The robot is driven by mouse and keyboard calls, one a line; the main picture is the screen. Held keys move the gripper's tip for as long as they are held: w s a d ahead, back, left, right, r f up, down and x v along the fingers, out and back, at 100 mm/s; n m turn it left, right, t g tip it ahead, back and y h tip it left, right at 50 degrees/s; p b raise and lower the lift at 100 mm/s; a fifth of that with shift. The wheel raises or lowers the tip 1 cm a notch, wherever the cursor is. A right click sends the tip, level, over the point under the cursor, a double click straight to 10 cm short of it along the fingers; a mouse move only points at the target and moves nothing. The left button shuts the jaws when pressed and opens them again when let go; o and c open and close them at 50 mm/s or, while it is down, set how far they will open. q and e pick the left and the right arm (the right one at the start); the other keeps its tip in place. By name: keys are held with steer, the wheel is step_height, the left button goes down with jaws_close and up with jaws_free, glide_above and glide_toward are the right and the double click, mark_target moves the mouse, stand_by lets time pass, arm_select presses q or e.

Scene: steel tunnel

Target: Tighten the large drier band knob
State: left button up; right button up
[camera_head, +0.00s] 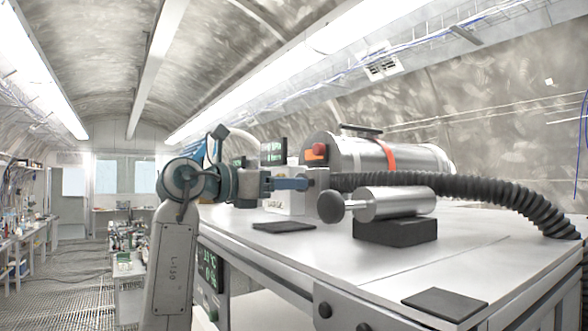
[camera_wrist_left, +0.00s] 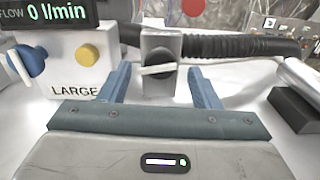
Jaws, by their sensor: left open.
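A large silver drier cylinder (camera_head: 350,152) with an orange band (camera_head: 388,153) lies on the bench in the head view. In the left wrist view, a black knob (camera_wrist_left: 161,80) with a pale bar across it sits on a grey block (camera_wrist_left: 153,42). The knob appears between the two blue fingers of my left gripper (camera_wrist_left: 160,72), with space on both sides. The gripper is open and its fingers reach toward the block. In the head view my left gripper (camera_head: 304,184) is in front of the drier, and the knob face cannot be made out. My right gripper is not in view.
A black corrugated hose (camera_head: 480,190) runs right. A smaller cylinder (camera_head: 395,203) rests on a black block (camera_head: 396,231). The bench front (camera_head: 400,270) is clear around a dark pad (camera_head: 444,304).

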arm_select(q)
steer(key=x, duration=0.2)
steer(key=shift+w+d+p, duration=0.1)
steer(key=shift+d+p, duration=0.15)
steer(key=shift+p, duration=0.1)
steer(key=shift+w, duration=0.1)
steer(key=shift+a, duration=0.1)
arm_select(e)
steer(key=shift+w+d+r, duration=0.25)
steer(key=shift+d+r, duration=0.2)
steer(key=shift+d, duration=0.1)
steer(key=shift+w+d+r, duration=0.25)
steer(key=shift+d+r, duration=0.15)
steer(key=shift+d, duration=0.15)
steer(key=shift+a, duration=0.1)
